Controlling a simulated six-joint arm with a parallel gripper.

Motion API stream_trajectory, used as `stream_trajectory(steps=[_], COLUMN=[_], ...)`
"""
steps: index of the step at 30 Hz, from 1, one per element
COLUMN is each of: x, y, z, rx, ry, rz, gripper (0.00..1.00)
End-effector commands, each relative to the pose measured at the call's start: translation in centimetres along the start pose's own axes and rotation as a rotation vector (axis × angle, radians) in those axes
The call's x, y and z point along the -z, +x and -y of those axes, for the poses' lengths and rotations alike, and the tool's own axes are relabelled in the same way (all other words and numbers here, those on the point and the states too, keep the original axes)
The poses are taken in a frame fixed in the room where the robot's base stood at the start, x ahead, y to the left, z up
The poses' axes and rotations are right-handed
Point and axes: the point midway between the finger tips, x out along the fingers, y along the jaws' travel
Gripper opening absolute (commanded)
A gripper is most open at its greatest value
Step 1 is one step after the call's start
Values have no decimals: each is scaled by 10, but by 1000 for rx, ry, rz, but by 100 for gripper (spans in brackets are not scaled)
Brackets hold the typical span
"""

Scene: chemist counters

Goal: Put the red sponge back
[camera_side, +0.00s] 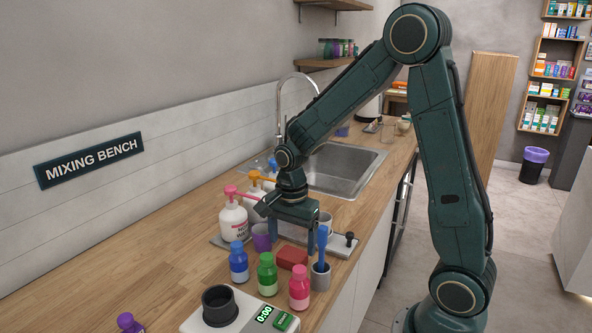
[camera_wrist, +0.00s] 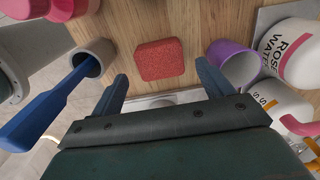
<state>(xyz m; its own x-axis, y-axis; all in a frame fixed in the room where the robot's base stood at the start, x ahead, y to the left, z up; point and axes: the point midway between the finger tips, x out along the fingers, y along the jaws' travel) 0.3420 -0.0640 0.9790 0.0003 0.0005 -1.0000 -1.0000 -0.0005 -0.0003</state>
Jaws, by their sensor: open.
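The red sponge (camera_side: 292,257) lies flat on the wooden counter (camera_side: 130,262), between the bottles and the sink. In the wrist view the sponge (camera_wrist: 160,59) shows whole, just ahead of and between my two fingertips. My gripper (camera_side: 293,235) is open and points down by the sponge, with nothing held. In the wrist view my gripper (camera_wrist: 162,72) has one finger on each side of the sponge's near edge, with gaps on both sides.
A grey cup (camera_side: 320,279) with a blue-handled tool (camera_side: 322,242) stands close to the sponge. A purple cup (camera_side: 262,237) stands on the other side. Blue (camera_side: 239,264), green (camera_side: 267,276) and pink (camera_side: 299,290) bottles stand in front. Behind are white pump bottles (camera_side: 233,222) and a sink (camera_side: 340,172).

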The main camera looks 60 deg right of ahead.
Motion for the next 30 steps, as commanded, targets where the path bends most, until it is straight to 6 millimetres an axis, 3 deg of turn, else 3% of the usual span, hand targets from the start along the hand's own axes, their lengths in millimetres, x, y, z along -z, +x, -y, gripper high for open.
stream_trajectory(steps=[9,15,30], x=[0,0,0], y=[-54,-76,-84], z=[1,1,0], rx=[6,3,0], ry=[0,0,0], rz=[-1,-1,0], gripper=[79,79,79])
